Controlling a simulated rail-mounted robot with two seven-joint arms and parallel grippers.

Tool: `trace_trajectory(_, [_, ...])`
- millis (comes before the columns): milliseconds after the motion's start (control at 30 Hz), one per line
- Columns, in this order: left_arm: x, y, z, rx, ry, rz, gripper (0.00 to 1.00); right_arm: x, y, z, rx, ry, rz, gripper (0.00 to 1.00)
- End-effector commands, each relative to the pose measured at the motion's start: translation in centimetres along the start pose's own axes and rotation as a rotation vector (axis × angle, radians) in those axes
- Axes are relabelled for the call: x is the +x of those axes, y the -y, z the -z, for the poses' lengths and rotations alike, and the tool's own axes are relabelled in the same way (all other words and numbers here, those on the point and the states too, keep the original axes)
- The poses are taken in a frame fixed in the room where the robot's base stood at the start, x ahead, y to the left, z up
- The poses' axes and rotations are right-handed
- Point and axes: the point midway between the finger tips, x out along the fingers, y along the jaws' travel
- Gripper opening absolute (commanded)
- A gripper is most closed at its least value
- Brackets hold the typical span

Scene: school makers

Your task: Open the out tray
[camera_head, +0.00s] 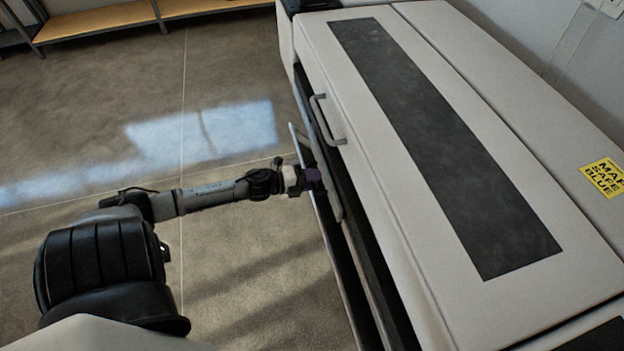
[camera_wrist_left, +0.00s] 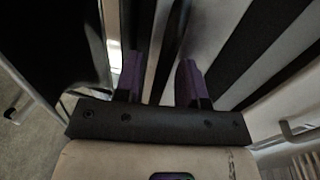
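The out tray seems to be the thin pale panel (camera_head: 309,150) with a dark edge along the front side of the large white machine (camera_head: 385,165). A narrow dark gap runs between it and the machine's lid. My left gripper (camera_head: 313,179) reaches in from the left and is at this front edge, below the lid handle. In the left wrist view its two purple fingers (camera_wrist_left: 160,78) stand apart, with pale and dark edges of the machine behind them. I cannot tell whether either finger touches the tray. My right gripper is not in view.
A grey handle (camera_head: 326,122) sits on the lid, close to my left gripper. A dark strip (camera_head: 440,140) runs along the lid top. A yellow label (camera_head: 604,178) is at the right. Open floor (camera_head: 90,130) lies left of the machine, with a wooden shelf (camera_head: 100,20) at the back.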

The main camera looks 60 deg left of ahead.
Motion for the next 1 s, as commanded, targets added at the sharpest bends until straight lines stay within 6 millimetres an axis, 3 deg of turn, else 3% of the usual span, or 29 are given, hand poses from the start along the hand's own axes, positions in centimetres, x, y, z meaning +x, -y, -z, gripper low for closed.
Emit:
trace_trajectory(167, [-0.01,0.01,-0.01,0.000,0.000,0.000,0.35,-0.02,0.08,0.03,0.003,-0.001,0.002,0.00])
trace_trajectory(533, [-0.02,0.00,0.00,0.000,0.000,0.000,0.00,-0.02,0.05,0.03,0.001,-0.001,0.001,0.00])
trace_trajectory(1000, [-0.06,0.07,0.21,0.001,-0.007,0.000,0.00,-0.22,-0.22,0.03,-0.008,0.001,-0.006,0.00])
